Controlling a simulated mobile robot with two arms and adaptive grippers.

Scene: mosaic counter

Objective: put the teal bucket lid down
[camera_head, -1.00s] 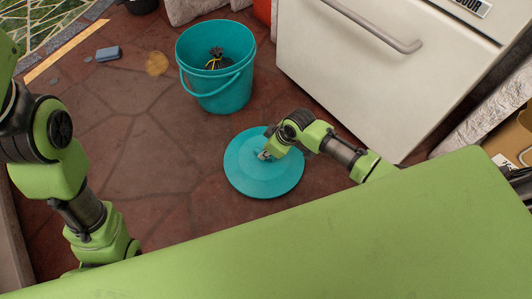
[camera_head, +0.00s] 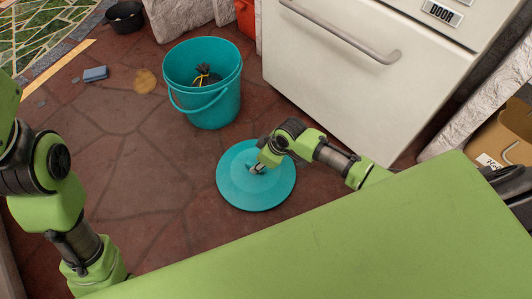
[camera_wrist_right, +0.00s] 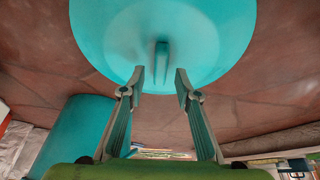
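The teal bucket lid (camera_head: 240,190) is a round disc that appears to lie flat on the stone floor, in front of the teal bucket (camera_head: 215,108). In the right wrist view the lid (camera_wrist_right: 110,30) fills the top, with its upright handle (camera_wrist_right: 162,58) in the middle. My right gripper (camera_head: 257,168) is over the lid's middle. In the wrist view its two fingers (camera_wrist_right: 159,78) are spread, with gaps on both sides of the handle, which stands just beyond the fingertips. My left arm is at the left; its gripper is hidden.
The open bucket holds a dark bag with a yellow tie (camera_head: 205,78). A white appliance with a bar handle (camera_head: 340,90) stands right of the bucket. A blue sponge-like block (camera_head: 95,74) and a black pot (camera_head: 125,16) are at upper left. The floor left of the lid is clear.

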